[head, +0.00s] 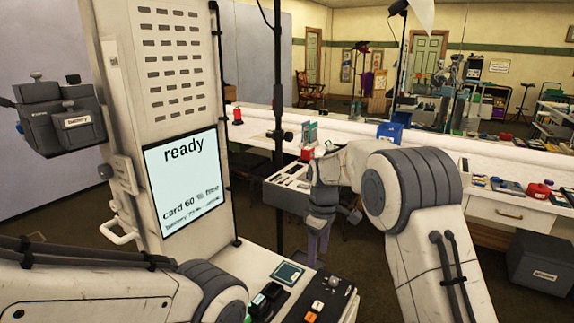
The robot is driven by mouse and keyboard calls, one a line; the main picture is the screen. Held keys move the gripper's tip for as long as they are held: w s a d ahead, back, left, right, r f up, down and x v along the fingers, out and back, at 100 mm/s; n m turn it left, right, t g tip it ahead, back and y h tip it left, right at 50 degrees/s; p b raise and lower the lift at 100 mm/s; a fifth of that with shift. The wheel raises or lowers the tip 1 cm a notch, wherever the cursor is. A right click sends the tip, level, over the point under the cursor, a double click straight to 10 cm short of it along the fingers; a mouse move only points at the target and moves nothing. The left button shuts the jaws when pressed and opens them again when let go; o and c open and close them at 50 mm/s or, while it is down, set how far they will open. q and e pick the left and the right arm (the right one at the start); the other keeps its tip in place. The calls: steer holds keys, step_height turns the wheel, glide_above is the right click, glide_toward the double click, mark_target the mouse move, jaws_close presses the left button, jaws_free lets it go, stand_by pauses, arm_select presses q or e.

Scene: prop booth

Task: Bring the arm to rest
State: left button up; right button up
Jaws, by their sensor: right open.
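My right arm comes up from the lower right and bends over at its grey-banded elbow. My right gripper (317,250) hangs from it, pointing down, with nothing seen between its fingers. It is in front of a grey tray (283,190) and apart from the panel below it. My left arm lies low across the bottom left. Its gripper is outside the picture.
A tall white cabinet with a screen reading "ready" (184,178) stands left of centre. A dark control panel (318,300) with buttons is at bottom centre. A white counter (500,210) with several items runs along a mirror. A grey bin (540,262) is at right.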

steer(key=s+a+r, duration=0.5)
steer(key=s+a, duration=0.1)
steer(key=s, duration=0.4)
steer(key=s+m+p, duration=0.1)
steer(key=s+m, duration=0.2)
steer(key=s, duration=2.3)
steer(key=shift+d+y, duration=0.3)
steer(key=shift+y, duration=0.1)
steer(key=shift+f, duration=0.1)
